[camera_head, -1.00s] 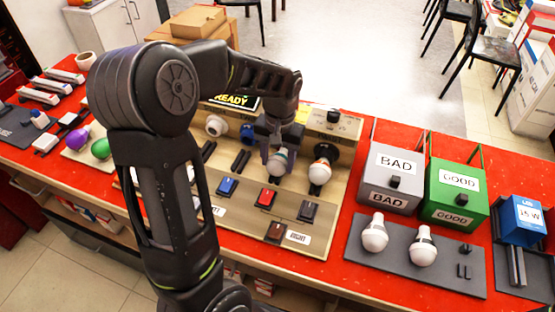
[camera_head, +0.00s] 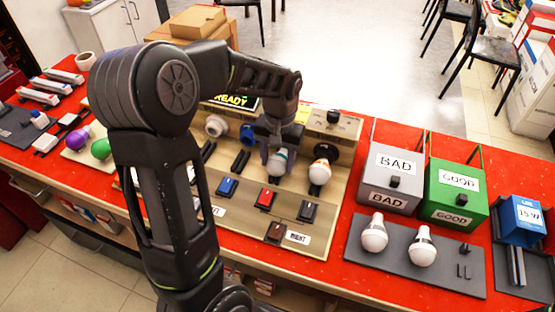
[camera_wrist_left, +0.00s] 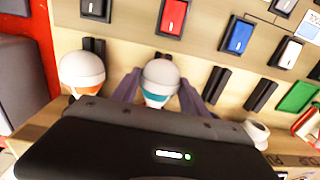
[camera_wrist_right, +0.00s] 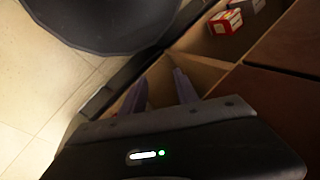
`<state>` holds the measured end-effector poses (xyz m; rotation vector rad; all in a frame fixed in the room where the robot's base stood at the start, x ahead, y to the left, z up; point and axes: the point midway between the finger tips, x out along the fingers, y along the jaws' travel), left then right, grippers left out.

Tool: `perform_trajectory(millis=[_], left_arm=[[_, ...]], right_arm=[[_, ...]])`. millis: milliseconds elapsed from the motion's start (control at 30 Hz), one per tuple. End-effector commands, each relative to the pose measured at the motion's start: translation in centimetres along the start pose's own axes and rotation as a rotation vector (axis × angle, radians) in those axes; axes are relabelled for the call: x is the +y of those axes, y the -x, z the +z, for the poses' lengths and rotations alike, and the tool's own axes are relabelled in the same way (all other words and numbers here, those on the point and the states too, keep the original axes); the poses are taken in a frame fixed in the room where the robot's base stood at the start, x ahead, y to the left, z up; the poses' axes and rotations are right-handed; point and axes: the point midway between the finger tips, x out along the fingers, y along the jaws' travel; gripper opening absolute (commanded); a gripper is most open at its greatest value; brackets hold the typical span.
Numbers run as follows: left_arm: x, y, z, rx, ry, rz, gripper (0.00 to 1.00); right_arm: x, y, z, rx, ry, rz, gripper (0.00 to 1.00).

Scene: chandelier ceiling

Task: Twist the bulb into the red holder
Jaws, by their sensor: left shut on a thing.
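A white bulb with a teal band (camera_head: 277,161) is held by my left gripper (camera_head: 277,158) in front of the upright panel of the wooden test board (camera_head: 245,215). The left wrist view shows the bulb (camera_wrist_left: 160,78) between the two fingers (camera_wrist_left: 157,92), its white dome facing the camera. The red holder is not visible; my gripper and the bulb cover that part of the panel, so I cannot tell whether the bulb is seated. A red switch (camera_head: 265,199) lies below the bulb. My right gripper (camera_wrist_right: 160,88) is open and empty beside open wooden compartments.
An orange-banded bulb (camera_head: 320,172) sits in the black holder just right of my gripper. A white holder (camera_head: 215,126) and a blue holder (camera_head: 248,132) are to the left. Two bulbs stand on a grey mat (camera_head: 400,261), before the BAD box (camera_head: 391,180) and GOOD box (camera_head: 456,192).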

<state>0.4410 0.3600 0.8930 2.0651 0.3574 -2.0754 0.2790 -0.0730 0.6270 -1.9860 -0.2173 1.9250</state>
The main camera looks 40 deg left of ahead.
Motion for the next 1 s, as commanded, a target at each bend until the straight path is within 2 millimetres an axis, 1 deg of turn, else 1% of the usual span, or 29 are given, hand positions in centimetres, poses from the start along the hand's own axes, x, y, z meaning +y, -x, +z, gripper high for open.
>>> perform_trajectory(millis=[767, 867, 1000], left_arm=[[0.00, 0.00, -1.03, 0.000, 0.000, -0.002, 0.13], [0.13, 0.01, -1.02, -0.001, -0.001, -0.021, 0.13], [0.31, 0.04, -1.03, -0.001, -0.005, -0.088, 0.13]], right_arm=[[-0.07, 0.19, 0.00, 0.000, 0.000, 0.000, 0.36], [-0.10, 0.24, 0.00, 0.000, 0.000, 0.000, 0.36], [-0.14, 0.37, 0.00, 0.000, 0.000, 0.000, 0.36]])
